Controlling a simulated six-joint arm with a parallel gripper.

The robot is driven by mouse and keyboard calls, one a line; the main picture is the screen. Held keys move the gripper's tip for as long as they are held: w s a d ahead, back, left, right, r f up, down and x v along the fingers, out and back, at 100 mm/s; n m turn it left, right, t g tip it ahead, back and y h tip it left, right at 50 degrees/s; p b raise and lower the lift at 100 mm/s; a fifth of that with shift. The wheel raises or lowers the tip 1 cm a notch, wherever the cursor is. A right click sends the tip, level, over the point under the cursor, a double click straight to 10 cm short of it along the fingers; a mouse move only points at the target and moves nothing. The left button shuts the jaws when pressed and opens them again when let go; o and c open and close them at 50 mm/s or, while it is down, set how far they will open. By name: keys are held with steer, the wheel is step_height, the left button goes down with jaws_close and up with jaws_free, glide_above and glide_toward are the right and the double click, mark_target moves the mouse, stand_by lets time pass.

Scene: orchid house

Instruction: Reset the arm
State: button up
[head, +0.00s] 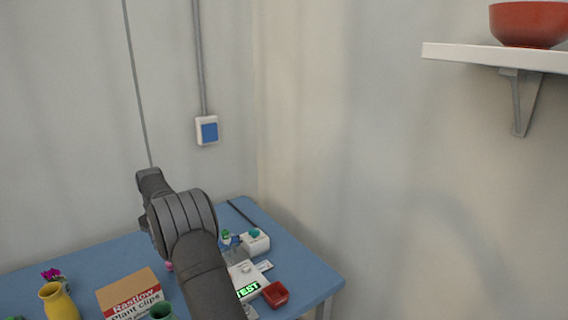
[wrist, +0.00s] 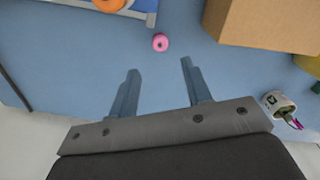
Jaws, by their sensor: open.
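My gripper (wrist: 158,88) shows in the wrist view with its two grey fingers apart and nothing between them. It is above the blue table (wrist: 165,80). A small pink round thing (wrist: 160,42) lies on the table just beyond the fingertips, apart from them. In the head view my dark arm reaches over the blue table (head: 92,258) and hides part of it; the gripper's fingers are hidden there.
A cardboard box of plant clips (head: 130,290), a yellow vase (head: 58,302) and a purple flower (head: 51,274) stand left. A red tray (head: 275,294) and white device (head: 256,243) stand right. A wall shelf (head: 480,54) holds a red bowl (head: 530,24).

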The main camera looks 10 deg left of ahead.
step_height(320, 180, down, 9)
steer(key=shift+r, duration=1.95)
steer(key=shift+f, duration=0.1)
